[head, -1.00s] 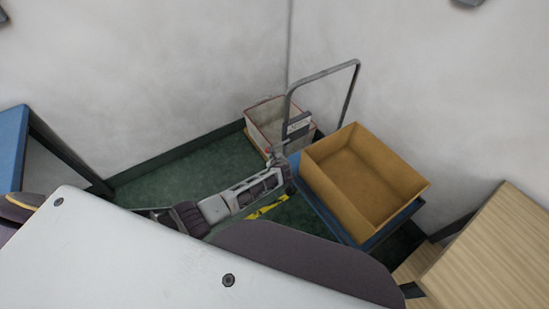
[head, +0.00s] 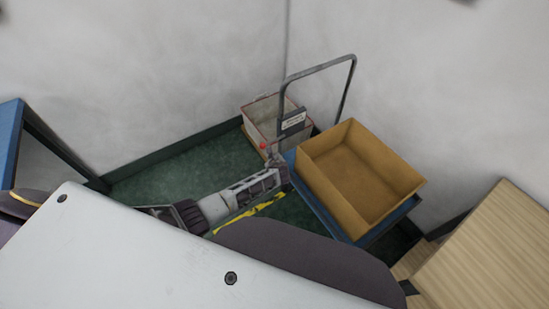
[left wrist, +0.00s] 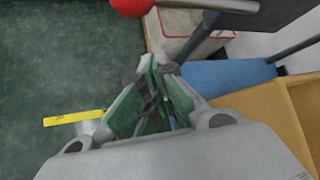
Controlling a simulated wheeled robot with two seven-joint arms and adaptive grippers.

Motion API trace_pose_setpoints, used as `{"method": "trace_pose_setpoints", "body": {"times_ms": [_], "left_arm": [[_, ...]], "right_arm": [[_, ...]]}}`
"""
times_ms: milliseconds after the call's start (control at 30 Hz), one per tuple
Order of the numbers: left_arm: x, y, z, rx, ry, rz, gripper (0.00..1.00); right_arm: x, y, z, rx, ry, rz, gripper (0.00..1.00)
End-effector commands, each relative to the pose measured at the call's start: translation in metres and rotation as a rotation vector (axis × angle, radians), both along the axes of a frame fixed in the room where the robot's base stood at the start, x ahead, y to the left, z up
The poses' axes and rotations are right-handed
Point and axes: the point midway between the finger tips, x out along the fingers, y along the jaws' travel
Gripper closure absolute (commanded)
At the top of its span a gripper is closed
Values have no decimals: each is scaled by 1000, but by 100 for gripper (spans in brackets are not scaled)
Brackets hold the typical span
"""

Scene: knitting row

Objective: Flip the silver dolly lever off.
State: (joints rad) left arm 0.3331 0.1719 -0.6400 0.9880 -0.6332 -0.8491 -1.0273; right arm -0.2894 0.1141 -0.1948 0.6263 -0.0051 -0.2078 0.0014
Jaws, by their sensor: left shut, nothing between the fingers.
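The silver dolly lever (left wrist: 205,4) crosses the top of the left wrist view, with a red ball knob (left wrist: 131,7) on its left end. In the head view the red knob (head: 263,146) shows small beside the dolly's upright handle. The dolly has a blue deck (head: 372,237) and a grey hoop handle (head: 318,68). My left gripper (head: 277,163) is just below the knob in the head view. In the left wrist view its fingers (left wrist: 158,66) are shut and empty, apart from the lever in the picture. My right gripper is not in view.
A tan open box (head: 360,180) stands on the deck. A white crate with red edges (head: 262,118) stands behind the handle near the wall corner. Yellow floor marking (head: 250,212) lies under my arm. A wooden unit (head: 490,255) is at right. Green floor at left is clear.

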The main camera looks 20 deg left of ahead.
Motion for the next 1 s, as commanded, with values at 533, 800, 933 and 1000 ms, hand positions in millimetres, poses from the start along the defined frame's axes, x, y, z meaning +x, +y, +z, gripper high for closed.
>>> {"method": "trace_pose_setpoints", "body": {"times_ms": [533, 800, 933, 1000], "left_arm": [[-24, -13, 21, 1, 0, -1, 100], [-41, -23, 38, 0, -1, -1, 100], [-49, -28, 47, 0, -1, -1, 100], [-53, -31, 50, 1, 0, -1, 100]], "right_arm": [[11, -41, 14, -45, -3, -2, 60], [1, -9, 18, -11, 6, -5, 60], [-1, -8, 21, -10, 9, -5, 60], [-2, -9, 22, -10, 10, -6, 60]]}}
